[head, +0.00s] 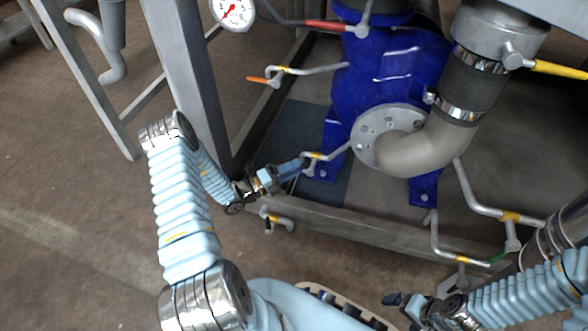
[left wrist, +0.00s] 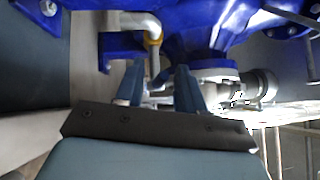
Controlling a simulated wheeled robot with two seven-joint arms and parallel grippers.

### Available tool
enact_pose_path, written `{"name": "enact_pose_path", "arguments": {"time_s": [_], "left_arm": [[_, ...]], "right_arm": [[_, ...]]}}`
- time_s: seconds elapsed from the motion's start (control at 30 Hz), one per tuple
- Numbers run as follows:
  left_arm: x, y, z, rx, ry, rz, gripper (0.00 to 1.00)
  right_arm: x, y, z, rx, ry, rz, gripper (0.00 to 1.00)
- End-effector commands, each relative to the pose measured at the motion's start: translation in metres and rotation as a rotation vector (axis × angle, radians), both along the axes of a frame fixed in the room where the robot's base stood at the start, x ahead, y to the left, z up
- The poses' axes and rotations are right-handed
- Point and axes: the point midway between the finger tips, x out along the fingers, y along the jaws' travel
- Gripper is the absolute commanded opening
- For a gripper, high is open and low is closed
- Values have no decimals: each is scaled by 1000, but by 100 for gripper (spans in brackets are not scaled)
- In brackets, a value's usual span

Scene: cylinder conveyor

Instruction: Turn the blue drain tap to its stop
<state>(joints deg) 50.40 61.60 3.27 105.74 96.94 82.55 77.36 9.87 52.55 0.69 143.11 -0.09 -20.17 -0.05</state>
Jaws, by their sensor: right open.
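A grey drain pipe with a yellow band (head: 315,156) comes off the lower left of the blue pump (head: 385,75). My left gripper (head: 303,165) is at the end of this pipe. In the left wrist view the banded pipe (left wrist: 153,42) runs down between the two spread fingers of my left gripper (left wrist: 160,80), with room at its sides. I cannot make out a separate blue tap handle; the dark blue fingers cover that spot. My right gripper (head: 402,303) is open and low at the bottom right, away from the pump.
Other levers stand around: orange (head: 257,80), red (head: 328,26), yellow (head: 560,70) and green (head: 500,257). A pressure gauge (head: 232,12) hangs at the top. A grey frame post (head: 190,80) and a low beam (head: 370,225) stand close to my left arm. Bare floor lies left.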

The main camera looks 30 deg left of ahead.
Motion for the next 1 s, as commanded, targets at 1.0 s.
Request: {"name": "enact_pose_path", "arguments": {"time_s": [1.0], "left_arm": [[5,0,2,8,1,0,0]], "right_arm": [[0,0,0,0,0,0,100]]}}
